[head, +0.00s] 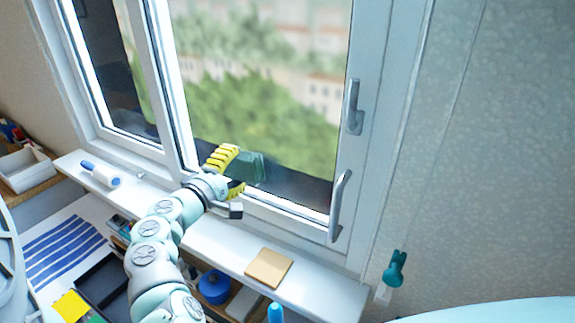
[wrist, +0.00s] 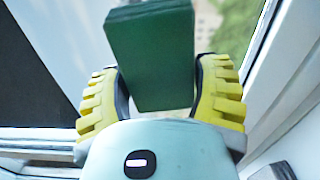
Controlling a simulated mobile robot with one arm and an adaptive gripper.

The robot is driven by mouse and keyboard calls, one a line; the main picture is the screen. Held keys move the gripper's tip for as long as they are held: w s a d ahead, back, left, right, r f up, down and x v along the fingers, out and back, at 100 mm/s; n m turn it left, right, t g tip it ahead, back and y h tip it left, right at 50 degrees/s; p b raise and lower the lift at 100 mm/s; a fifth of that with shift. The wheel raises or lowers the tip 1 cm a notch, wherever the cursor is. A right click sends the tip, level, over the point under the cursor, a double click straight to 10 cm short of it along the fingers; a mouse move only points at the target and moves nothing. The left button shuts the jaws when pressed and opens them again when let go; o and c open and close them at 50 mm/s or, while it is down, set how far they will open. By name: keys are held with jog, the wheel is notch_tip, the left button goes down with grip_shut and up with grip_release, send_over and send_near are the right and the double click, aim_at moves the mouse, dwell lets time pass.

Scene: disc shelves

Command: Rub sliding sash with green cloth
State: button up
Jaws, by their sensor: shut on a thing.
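My gripper (head: 232,173) has yellow ridged fingers and is shut on the green cloth (head: 249,168), a dark green folded block. In the wrist view the green cloth (wrist: 152,55) stands between the two yellow fingers of my gripper (wrist: 158,95). In the head view the cloth is at the lower part of the sliding sash (head: 358,60), in front of its glass. I cannot tell whether the cloth touches the glass. The sash is white-framed with a grey handle (head: 353,107) on its right side.
The white sill (head: 205,235) runs below the window. A blue and white tool (head: 100,173) lies at its left, and a tan square pad (head: 269,267) lies toward its right. A second handle (head: 339,205) juts out low on the right.

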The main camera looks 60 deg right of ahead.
aim_at(287, 174)
jog(key=shift+s+d, duration=0.1)
jog(key=shift+d, duration=0.5)
jog(key=shift+s+r, duration=0.1)
jog(key=shift+s, duration=0.8)
jog(key=shift+s+d+p, duration=0.2)
jog(key=shift+s+p, duration=0.1)
jog(key=shift+s, duration=1.9)
jog(key=shift+s+d+p, duration=0.2)
jog(key=shift+s+p, duration=0.1)
jog(key=shift+s, duration=1.85)
jog(key=shift+w+a+f+b, duration=0.15)
jog(key=shift+w+b, duration=0.9)
jog(key=shift+w, duration=1.45)
jog(key=shift+w+a+f+b, duration=0.2)
jog(key=shift+w+b, duration=0.8)
jog(key=shift+w, duration=1.5)
jog(key=shift+w+a+r, duration=0.1)
jog(key=shift+w+r, duration=0.15)
jog(key=shift+w, duration=0.2)
jog(key=shift+s+a+b, duration=0.15)
jog(key=shift+a, duration=1.35)
jog(key=shift+s+a+b, duration=0.15)
jog(key=shift+a, duration=1.35)
